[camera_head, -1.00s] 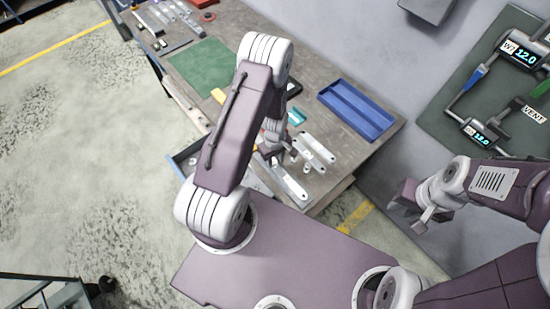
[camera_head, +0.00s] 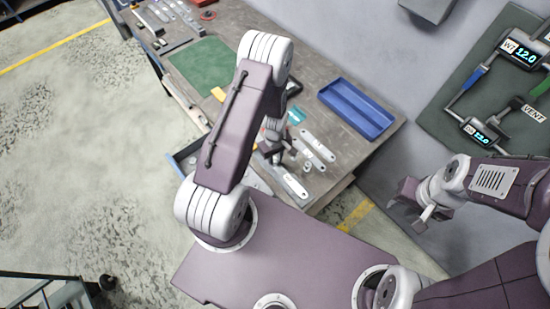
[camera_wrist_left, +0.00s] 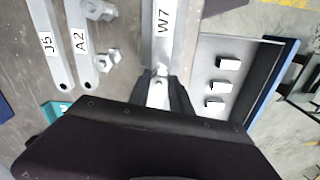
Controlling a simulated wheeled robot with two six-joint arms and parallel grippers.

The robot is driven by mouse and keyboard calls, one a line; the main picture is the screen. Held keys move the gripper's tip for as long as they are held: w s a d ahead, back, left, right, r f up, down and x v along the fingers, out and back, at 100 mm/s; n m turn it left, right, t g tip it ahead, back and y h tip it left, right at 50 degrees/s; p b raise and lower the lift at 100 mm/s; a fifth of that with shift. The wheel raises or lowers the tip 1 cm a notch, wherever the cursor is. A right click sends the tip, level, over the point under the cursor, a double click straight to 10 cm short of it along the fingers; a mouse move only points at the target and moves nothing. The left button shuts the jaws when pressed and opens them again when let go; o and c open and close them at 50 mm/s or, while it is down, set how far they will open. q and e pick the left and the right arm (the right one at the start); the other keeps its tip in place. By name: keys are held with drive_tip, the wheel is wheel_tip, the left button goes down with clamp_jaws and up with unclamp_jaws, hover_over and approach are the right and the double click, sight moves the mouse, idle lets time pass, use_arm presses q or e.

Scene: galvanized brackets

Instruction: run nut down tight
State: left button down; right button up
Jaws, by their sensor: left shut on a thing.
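The plate marked W7 (camera_wrist_left: 163,30) lies on the bench and runs up to my left gripper (camera_wrist_left: 160,92) in the left wrist view. That gripper is shut on a small pale metal piece, seemingly the nut, at the plate's near end; the fingers hide most of it and its seating is unclear. In the head view my left gripper (camera_head: 268,152) is partly hidden by its arm, with the W7 plate (camera_head: 292,184) beside it. Loose hex pieces (camera_wrist_left: 113,55) lie near plate A2 (camera_wrist_left: 82,42). My right gripper (camera_head: 425,212) hangs away from the bench; its jaw gap is unclear.
Plate J5 (camera_wrist_left: 47,45) lies beside A2. An open drawer (camera_wrist_left: 248,50) with several white blocks is at right in the wrist view. A blue tray (camera_head: 356,108) and green mat (camera_head: 202,68) are on the bench. A board with gauges (camera_head: 500,100) is at right.

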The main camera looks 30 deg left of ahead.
use_arm(q)
drive_tip(key=m, duration=0.4)
drive_tip(key=shift+f+m+b, duration=0.1)
drive_tip(key=shift+m+b, duration=0.2)
drive_tip(key=shift+b, duration=0.1)
drive_tip(key=m+b, duration=0.1)
drive_tip(key=m, duration=0.5)
drive_tip(key=shift+a+m, duration=0.15)
drive_tip(key=shift+m, duration=0.25)
drive_tip(key=m+b, duration=0.1)
drive_tip(key=m, duration=0.3)
drive_tip(key=shift+m, duration=0.3)
drive_tip(key=shift+a+m, duration=0.1)
drive_tip(key=shift+m, duration=0.9)
drive_tip(key=m, duration=0.3)
